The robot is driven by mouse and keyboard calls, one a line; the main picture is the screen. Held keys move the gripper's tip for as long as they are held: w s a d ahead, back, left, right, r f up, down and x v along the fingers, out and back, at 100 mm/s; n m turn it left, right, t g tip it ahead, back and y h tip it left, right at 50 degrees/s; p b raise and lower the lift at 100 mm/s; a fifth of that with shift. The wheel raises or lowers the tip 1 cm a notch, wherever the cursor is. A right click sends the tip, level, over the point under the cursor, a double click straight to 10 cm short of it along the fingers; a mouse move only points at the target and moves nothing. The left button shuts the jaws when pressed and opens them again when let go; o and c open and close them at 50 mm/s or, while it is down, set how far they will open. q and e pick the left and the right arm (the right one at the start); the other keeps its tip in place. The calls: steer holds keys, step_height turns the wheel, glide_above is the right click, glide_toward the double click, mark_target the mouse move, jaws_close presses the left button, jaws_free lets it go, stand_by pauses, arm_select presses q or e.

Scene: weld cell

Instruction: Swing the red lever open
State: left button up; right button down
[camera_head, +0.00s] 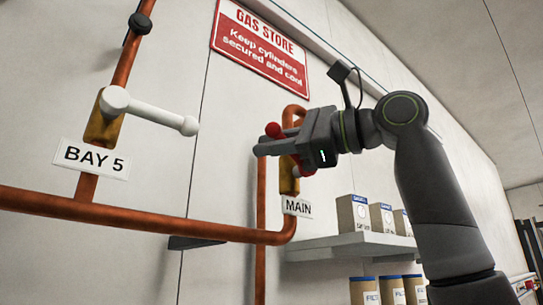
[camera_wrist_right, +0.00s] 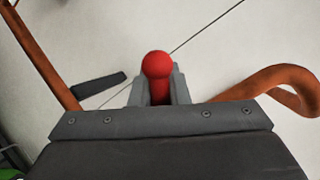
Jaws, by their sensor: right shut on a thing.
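The red lever (camera_head: 273,130) is at the valve on the copper pipe above the MAIN label (camera_head: 297,207). Its rounded red end sticks out past my right gripper (camera_head: 281,148), and more red shows below the fingers. In the right wrist view the red lever (camera_wrist_right: 157,68) sits between the two grey fingers of my right gripper (camera_wrist_right: 158,90), which is shut on it. The brass valve body (camera_head: 289,178) is partly hidden behind the gripper. My left gripper is not in view.
A white lever (camera_head: 150,110) on the BAY 5 pipe is at the left. Copper pipe (camera_head: 150,222) runs low across the wall. A shelf (camera_head: 345,245) with boxes (camera_head: 354,213) is below my right arm. A red GAS STORE sign (camera_head: 262,45) hangs above.

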steer(key=shift+d+r+m, duration=0.1)
steer(key=shift+r+m, duration=0.05)
steer(key=shift+m, duration=0.25)
steer(key=c, duration=1.4)
jaws_free()
steer(key=shift+w, duration=0.1)
steer(key=shift+b+v, duration=3.25)
steer(key=shift+v, duration=5.45)
